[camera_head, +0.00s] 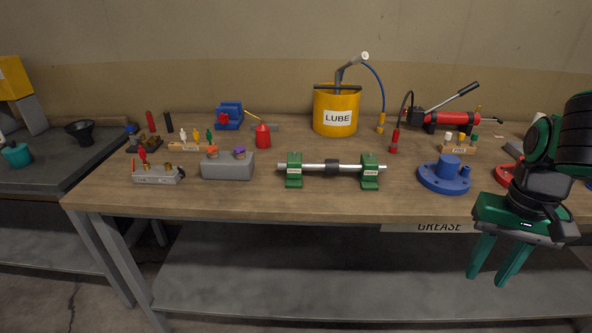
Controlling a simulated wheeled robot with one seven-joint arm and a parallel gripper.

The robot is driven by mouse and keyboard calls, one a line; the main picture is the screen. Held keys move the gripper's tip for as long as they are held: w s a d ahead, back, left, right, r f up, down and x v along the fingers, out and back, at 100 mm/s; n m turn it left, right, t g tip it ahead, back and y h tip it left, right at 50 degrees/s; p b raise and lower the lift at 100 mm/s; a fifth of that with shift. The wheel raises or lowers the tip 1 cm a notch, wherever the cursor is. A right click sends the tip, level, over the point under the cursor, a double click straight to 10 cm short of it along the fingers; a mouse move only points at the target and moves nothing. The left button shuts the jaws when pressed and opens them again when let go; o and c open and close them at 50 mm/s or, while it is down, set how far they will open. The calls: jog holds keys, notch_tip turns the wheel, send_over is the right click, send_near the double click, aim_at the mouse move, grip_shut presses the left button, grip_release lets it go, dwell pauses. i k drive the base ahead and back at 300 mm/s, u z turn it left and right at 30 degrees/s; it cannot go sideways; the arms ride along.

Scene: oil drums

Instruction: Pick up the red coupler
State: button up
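A red coupler (394,141) stands upright on the workbench (330,203), right of centre. A black hose (405,105) rises from its top and curves towards a red hand pump lying behind it. My gripper (487,280) is at the lower right, in front of the bench's front edge, well apart from the coupler. Its two green fingers point down with a gap between them, and nothing is held.
A yellow LUBE bucket (336,103) stands left of the coupler; its blue hose ends in a yellow fitting (381,122). The red pump (452,118) lies behind. A blue flange (444,178) and a rod on green stands (331,168) are in front. The bench's front strip is mostly clear.

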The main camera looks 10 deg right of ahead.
aim_at(395, 136)
jog(key=u, duration=0.05)
jog(key=k, duration=0.45)
jog(key=z, duration=0.6)
jog(key=i, duration=1.35)
jog(key=u, duration=0.7)
